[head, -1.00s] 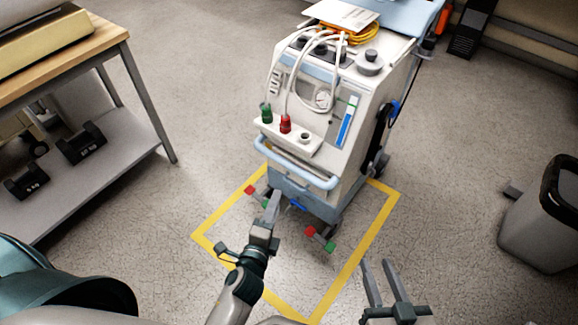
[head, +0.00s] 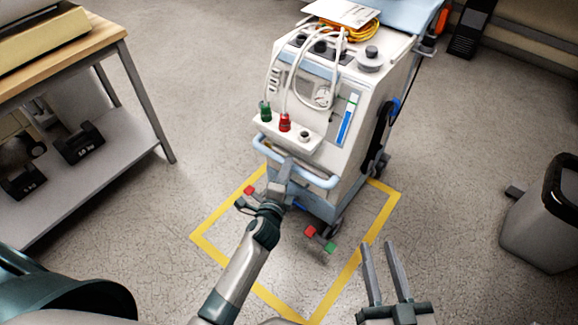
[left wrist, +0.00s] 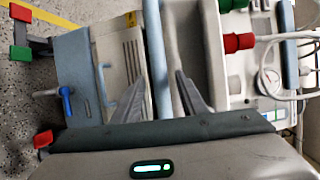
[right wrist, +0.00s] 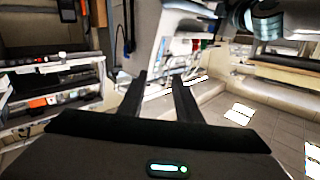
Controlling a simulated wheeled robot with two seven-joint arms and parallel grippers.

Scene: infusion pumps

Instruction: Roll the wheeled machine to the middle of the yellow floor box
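The wheeled machine (head: 345,90) is a white and light-blue cart with hoses on top. It stands upright over the far part of the yellow floor box (head: 213,252), its front casters inside the box and its rear beyond the far line. Its light-blue front handle (head: 325,181) shows in the left wrist view (left wrist: 157,60) as a bar between the fingers. My left gripper (head: 284,170) is open around the handle; I cannot tell if a finger touches it. My right gripper (head: 378,245) is open and empty, low and to the right of the machine.
A wood-topped workbench (head: 85,46) with a lower shelf stands at the left. A grey bin (head: 540,235) stands at the right. The near part of the yellow box and the floor on both sides of the machine are clear.

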